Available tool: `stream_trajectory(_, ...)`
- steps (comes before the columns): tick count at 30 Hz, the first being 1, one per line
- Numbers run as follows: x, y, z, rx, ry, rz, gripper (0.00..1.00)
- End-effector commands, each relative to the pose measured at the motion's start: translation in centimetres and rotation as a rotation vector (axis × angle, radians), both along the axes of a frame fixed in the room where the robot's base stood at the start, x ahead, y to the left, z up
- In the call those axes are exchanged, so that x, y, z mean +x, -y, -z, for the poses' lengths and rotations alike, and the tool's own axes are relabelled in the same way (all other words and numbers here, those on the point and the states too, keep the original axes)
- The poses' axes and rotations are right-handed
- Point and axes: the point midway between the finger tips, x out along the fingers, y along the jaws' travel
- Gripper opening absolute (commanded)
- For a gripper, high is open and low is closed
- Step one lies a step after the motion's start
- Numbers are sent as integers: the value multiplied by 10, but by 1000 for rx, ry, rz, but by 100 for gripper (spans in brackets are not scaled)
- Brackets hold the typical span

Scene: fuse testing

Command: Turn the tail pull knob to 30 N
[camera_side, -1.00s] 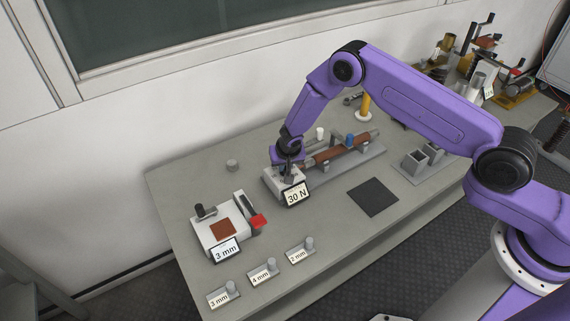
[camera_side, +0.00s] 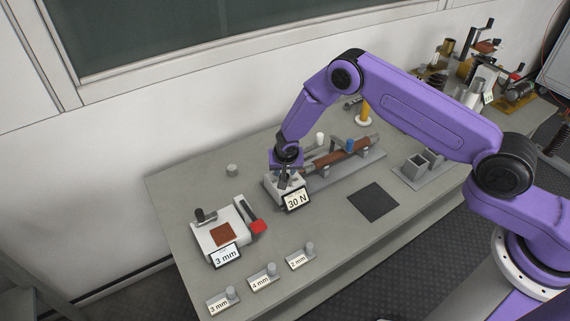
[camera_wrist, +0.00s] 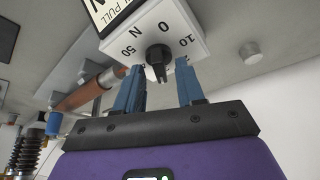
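The tail pull unit is a white box (camera_wrist: 185,25) with dial marks 0, 10 and 50 and a letter N in the wrist view. Its black tail pull knob (camera_wrist: 158,62) sits on the face with the marks. My gripper (camera_wrist: 160,65) has its two blue fingers apart, one on each side of the knob, with visible gaps. In the side view my gripper (camera_side: 284,181) is over the white box (camera_side: 271,188) and hides the knob. A sign (camera_side: 297,199) on the front of the box reads 30 N.
A brown rod (camera_side: 342,152) on a grey stand lies right of the box. A white unit (camera_side: 207,238) with a 3 mm sign is at left, with several labelled gauge blocks (camera_side: 262,278) in front. A dark mat (camera_side: 373,201) lies to the right.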

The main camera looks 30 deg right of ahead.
Motion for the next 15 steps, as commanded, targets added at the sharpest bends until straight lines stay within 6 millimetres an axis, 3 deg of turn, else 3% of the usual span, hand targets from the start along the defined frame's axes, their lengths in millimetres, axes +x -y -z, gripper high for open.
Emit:
stream_trajectory(5,-4,-4,-14,1,2,-2,38)
stream_trajectory(15,-23,-14,-66,1,4,-2,38)
